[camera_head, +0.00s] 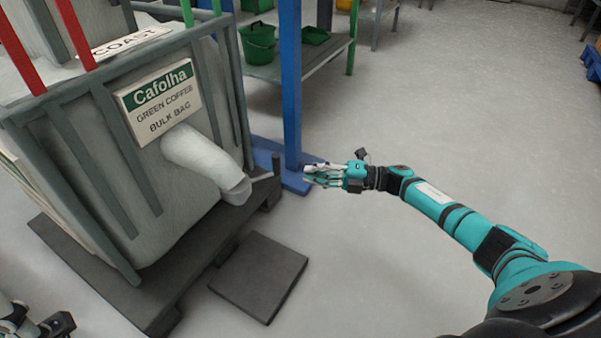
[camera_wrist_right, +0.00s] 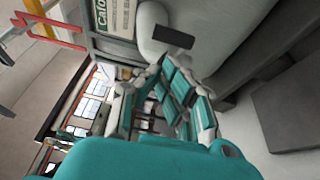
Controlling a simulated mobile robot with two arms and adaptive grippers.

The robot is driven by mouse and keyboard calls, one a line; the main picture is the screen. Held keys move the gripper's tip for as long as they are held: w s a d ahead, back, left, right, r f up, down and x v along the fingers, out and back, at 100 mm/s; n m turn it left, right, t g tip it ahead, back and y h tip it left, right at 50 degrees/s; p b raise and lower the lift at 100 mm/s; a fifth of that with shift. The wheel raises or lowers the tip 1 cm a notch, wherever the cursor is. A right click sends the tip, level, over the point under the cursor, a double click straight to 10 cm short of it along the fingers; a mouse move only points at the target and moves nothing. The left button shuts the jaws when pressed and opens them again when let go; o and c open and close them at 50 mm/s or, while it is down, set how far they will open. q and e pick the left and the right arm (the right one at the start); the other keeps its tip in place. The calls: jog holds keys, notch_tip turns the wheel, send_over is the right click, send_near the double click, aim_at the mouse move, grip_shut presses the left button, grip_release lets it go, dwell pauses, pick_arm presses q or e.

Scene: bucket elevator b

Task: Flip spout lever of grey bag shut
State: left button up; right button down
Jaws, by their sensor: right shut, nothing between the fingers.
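The grey bag (camera_head: 190,200) stands in a grey frame at the left of the head view. Its pale spout (camera_head: 200,155) slopes down to the right. The short grey spout lever (camera_head: 262,177) sticks out to the right from the spout's lower end. In the wrist view a dark flat piece (camera_wrist_right: 173,37), seemingly the lever, shows in front of the pale spout (camera_wrist_right: 153,25). My right gripper (camera_head: 310,173) is shut and empty, to the right of the lever and apart from it. My left gripper (camera_head: 48,328) is partly cut off at the lower left corner; its jaws are unclear.
A blue post (camera_head: 291,80) with a blue base stands just behind my right gripper. A dark square plate (camera_head: 259,276) lies on the floor below the spout. A green bucket (camera_head: 258,43) sits on a shelf behind.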

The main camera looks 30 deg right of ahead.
jog(key=w+v, duration=0.1)
jog(key=v, duration=0.5)
jog(key=shift+s+d, duration=0.2)
jog(key=shift+d, duration=0.35)
jog(key=shift+a+f, duration=0.15)
